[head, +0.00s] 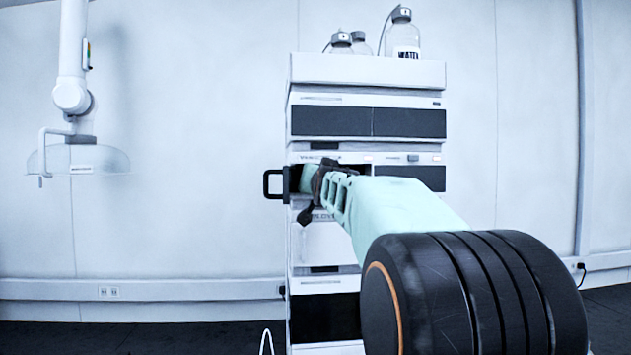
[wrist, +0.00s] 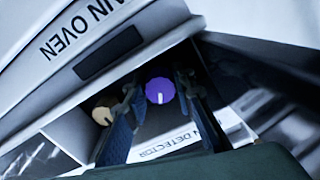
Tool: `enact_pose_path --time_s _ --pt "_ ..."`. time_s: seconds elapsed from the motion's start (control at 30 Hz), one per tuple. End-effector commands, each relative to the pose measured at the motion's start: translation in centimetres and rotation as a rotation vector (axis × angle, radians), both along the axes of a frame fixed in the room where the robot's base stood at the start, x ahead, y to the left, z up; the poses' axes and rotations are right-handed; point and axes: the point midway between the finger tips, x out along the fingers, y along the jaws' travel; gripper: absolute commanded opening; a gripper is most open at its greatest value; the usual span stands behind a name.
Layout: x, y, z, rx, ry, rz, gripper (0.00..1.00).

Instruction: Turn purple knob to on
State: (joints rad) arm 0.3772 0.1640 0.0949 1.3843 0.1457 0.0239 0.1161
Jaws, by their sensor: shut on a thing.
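The purple knob (wrist: 160,91) is round with a scalloped edge and a white pointer mark, which points toward the bottom of the wrist view. My gripper (wrist: 158,88) has one finger on each side of the knob and is shut on it; exact finger contact is hard to see. In the head view my gripper (head: 318,178) reaches the left part of the chromatography stack (head: 365,70), at about mid height. My arm and gripper hide the purple knob there.
A cream knob (wrist: 102,116) sits left of the purple one, close to the left finger. A panel marked OVEN (wrist: 70,38) lies above. A black handle (head: 272,184) sticks out left of the stack. Bottles (head: 403,38) stand on top. A lamp arm (head: 72,90) hangs at left.

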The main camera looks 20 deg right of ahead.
Motion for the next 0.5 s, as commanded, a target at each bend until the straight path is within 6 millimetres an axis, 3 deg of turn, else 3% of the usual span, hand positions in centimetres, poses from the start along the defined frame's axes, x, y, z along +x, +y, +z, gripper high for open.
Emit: enact_pose_path --time_s 0.07,0.1,0.13,0.5 --pt "-0.03 0.01 0.21 0.0 -0.004 0.0 0.0" --pt "-0.03 0.02 0.21 0.0 -0.004 0.0 0.28" --pt "-0.03 0.02 0.19 0.0 -0.004 0.0 0.31" --pt "-0.01 0.01 0.05 0.0 -0.001 0.0 0.31"
